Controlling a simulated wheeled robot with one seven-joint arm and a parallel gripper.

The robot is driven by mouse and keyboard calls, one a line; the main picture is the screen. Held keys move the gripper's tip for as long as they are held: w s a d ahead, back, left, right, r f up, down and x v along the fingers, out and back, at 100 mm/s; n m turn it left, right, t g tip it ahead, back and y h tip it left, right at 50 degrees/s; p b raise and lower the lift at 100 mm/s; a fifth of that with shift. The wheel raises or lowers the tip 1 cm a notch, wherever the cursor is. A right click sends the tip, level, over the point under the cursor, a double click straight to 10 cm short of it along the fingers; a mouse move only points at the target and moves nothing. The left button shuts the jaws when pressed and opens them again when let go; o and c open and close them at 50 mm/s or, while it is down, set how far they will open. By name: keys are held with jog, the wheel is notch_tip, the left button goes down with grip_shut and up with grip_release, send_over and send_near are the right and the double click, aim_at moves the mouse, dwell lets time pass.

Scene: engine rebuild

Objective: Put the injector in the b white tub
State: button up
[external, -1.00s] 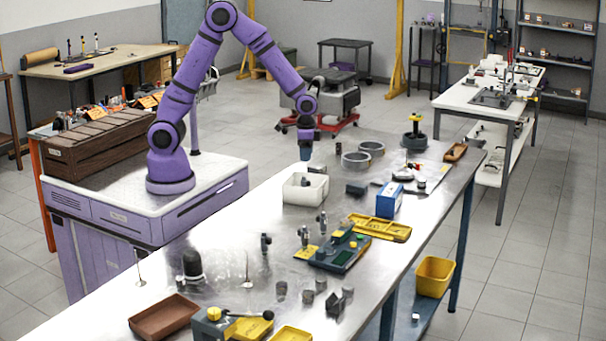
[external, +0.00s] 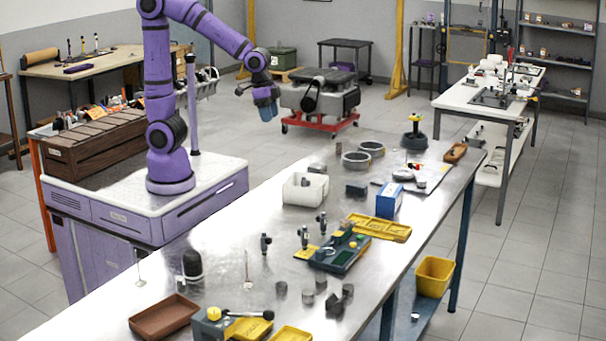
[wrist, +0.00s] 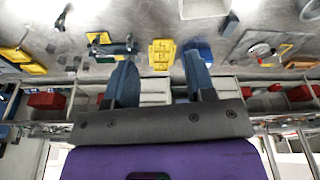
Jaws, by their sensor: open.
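The white tub (external: 290,195) stands on the long metal table, near its left edge, in the external view. Its edge also shows at the top of the wrist view (wrist: 205,9). A small dark object (external: 305,182) shows inside the tub, too small to identify for sure as the injector. Several upright dark injector-like parts stand in front of the tub, one here (external: 266,243) and one nearer the green fixture (external: 321,223). My gripper (external: 267,110) is raised behind and left of the tub, clear of the table. In the wrist view its blue fingers (wrist: 160,80) are apart with nothing between them.
A green fixture (external: 340,252), yellow tray (external: 385,228) and blue box (external: 389,201) stand right of the tub. Metal rings (external: 356,160) lie behind it. A brown tray (external: 164,316) is at the near end. An engine on a red stand (external: 322,95) is on the floor beyond.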

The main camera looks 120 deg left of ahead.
jog(key=s+d+r+m+t, duration=0.1)
jog(key=s+d+r, duration=0.2)
jog(key=s+d, duration=0.2)
jog(key=s+d+r+m+t, duration=0.1)
jog(key=s+d+r, duration=0.3)
jog(key=s, duration=0.8)
jog(key=shift+d+t+h, duration=0.3)
jog(key=shift+d+t, duration=0.1)
jog(key=shift+d, duration=0.45)
